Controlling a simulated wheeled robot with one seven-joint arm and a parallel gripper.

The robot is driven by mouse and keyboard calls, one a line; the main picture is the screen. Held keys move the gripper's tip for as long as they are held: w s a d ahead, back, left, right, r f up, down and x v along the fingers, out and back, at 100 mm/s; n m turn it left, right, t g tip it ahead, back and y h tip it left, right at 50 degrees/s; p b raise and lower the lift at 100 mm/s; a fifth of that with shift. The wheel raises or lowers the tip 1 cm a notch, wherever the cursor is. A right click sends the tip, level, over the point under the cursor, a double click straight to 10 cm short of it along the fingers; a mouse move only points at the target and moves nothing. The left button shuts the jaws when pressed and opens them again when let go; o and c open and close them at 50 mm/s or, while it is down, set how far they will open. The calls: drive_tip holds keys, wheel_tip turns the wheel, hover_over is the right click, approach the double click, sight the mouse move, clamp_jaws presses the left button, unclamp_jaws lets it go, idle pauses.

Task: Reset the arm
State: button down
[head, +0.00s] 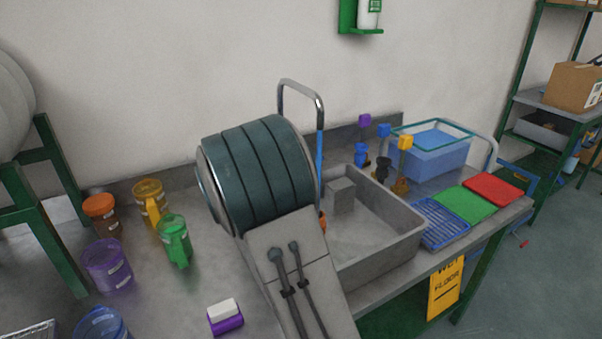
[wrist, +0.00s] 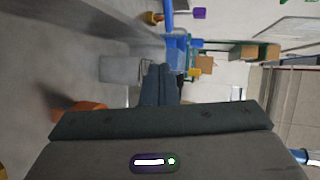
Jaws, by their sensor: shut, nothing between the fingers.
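My gripper (wrist: 159,68) shows in the wrist view, its two dark fingers side by side, shut and empty. It is not visible in the head view, where my bulky arm fills the middle, over the bench and in front of the left part of the grey sink (head: 385,255). The wrist view is turned on its side. It shows the grey sink (wrist: 120,68) at the left of the fingers, and blue items (wrist: 178,45) beyond them. I cannot tell the gripper's distance from these.
On the bench (head: 150,310) at left are orange, yellow, green, purple and blue jugs (head: 172,240), and a purple-and-white brush or sponge (head: 225,317). At right are a blue bin (head: 435,155) and blue, green and red trays (head: 463,210). Green-framed shelving (head: 545,120) stands beyond, with open floor.

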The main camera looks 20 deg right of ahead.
drive_tip(key=s+a+r+n+t+y+p, duration=0.1)
drive_tip(key=s+a+r+n+y, duration=0.25)
drive_tip(key=a+n+y, duration=0.35)
drive_tip(key=s+a+r+n+t+y+p, duration=0.25)
drive_tip(key=s+a+n+y, duration=0.2)
drive_tip(key=a+n, duration=0.35)
drive_tip(key=s+d+f+n+g, duration=0.1)
drive_tip(key=s+n+g, duration=0.3)
drive_tip(key=s+n, duration=0.3)
drive_tip(key=s+f+n+g+p, duration=0.1)
drive_tip(key=s+n+g, duration=0.4)
drive_tip(key=s, duration=1.2)
drive_tip(key=shift+s+d+f+n+y, duration=0.3)
drive_tip(key=shift+s+d+n+y, duration=0.1)
drive_tip(key=shift+n, duration=0.6)
drive_tip(key=shift+d, duration=0.1)
